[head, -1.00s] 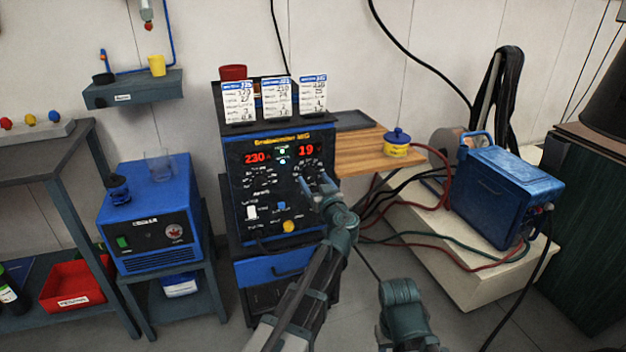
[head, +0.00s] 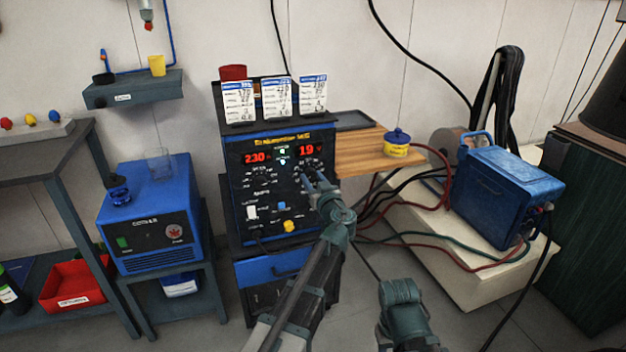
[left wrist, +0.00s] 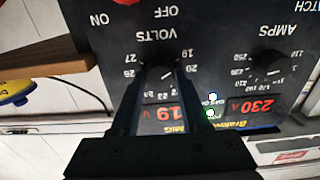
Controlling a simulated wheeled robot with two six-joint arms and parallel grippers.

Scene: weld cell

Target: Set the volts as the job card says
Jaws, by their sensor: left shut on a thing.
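The welder (head: 262,215) is a blue and black cabinet. Its red volts display (head: 310,150) reads 19 V, and its amps display (head: 257,157) reads 230 A. My left gripper (head: 312,183) is at the right of the front panel. In the left wrist view the panel is upside down, and the gripper's fingers (left wrist: 158,85) are shut on the volts knob (left wrist: 158,74), with 19 and 27 among the marks around it. Three white job cards (head: 277,98) with blue headers stand on top; their small print is not clearly readable.
The amps knob (left wrist: 268,62) is beside the volts knob. A wooden shelf (head: 365,155) with a yellow and blue tub (head: 397,150) adjoins the welder at right. A blue machine (head: 150,215) stands at left. Cables (head: 440,240) run across the right side.

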